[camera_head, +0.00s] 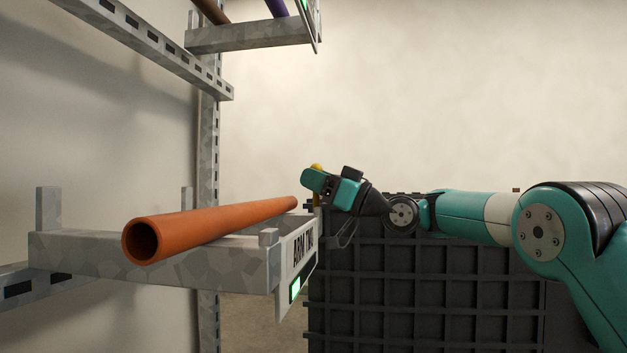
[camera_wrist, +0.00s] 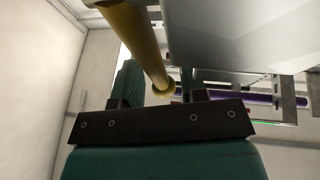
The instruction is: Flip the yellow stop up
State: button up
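The yellow stop (camera_wrist: 137,42) shows in the wrist view as a rod beside a pale metal rack arm. Its rounded end lies between the two fingers of my gripper (camera_wrist: 160,82), with a visible gap on either side. In the head view only a small yellow part of the stop (camera_head: 317,167) shows, just above my gripper (camera_head: 316,183) at the end of the rack arm.
An orange pipe (camera_head: 210,228) lies across a grey rack arm (camera_head: 150,262) with a label plate (camera_head: 298,258) and a green light. A higher rack arm (camera_head: 245,36) holds more pipes. A dark gridded block (camera_head: 420,285) stands below my arm.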

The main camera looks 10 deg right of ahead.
jog(key=b+v, duration=1.3)
jog(key=v, duration=0.4)
jog(key=shift+d+b, duration=0.2)
jog(key=shift+b, duration=0.1)
jog(key=shift+s+a+f, duration=0.1)
